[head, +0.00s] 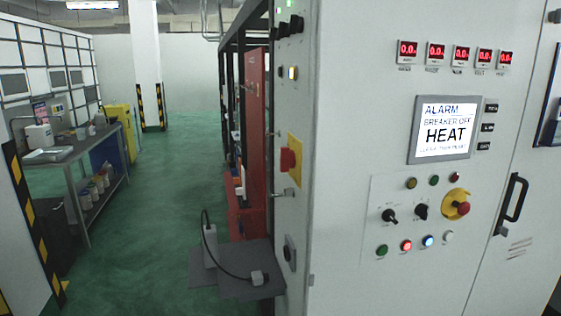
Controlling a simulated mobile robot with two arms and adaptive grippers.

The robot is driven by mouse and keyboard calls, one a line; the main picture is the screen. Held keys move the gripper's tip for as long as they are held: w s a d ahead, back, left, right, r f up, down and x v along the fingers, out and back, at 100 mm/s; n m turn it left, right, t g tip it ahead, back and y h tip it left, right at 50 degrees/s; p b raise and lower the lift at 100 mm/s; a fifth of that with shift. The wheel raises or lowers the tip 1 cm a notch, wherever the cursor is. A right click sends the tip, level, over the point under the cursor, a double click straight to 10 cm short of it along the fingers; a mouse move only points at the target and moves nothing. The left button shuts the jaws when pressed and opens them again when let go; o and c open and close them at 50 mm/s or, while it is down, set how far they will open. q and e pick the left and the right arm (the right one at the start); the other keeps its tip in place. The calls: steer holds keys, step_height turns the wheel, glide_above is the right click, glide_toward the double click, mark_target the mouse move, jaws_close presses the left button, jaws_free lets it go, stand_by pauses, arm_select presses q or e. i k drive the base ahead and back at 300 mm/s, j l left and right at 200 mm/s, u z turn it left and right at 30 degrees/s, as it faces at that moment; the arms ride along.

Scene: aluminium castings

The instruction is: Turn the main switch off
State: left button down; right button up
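The main switch (290,160) appears to be the red rotary handle on a yellow plate on the narrow left side of the grey control cabinet (340,110). I see it at a steep angle, so I cannot tell its position. Neither of my grippers is in view.
A red emergency button (462,208) on a yellow ring, knobs and lit buttons (406,246) are on the front. A grey shelf (240,285) with a cabled device juts out below the switch. A workbench (75,150) stands left; the green floor (185,180) between is open.

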mark_target(288, 159)
steer(key=i+j, duration=0.1)
steer(key=i, duration=0.25)
steer(key=i+j+z, duration=0.15)
steer(key=j, duration=0.2)
steer(key=i+j+z, duration=0.35)
steer(key=j, duration=0.4)
steer(key=i+j+z, duration=0.2)
steer(key=j, duration=0.15)
steer(key=i+j+z, duration=0.15)
steer(key=j, duration=0.3)
steer(key=k, duration=0.05)
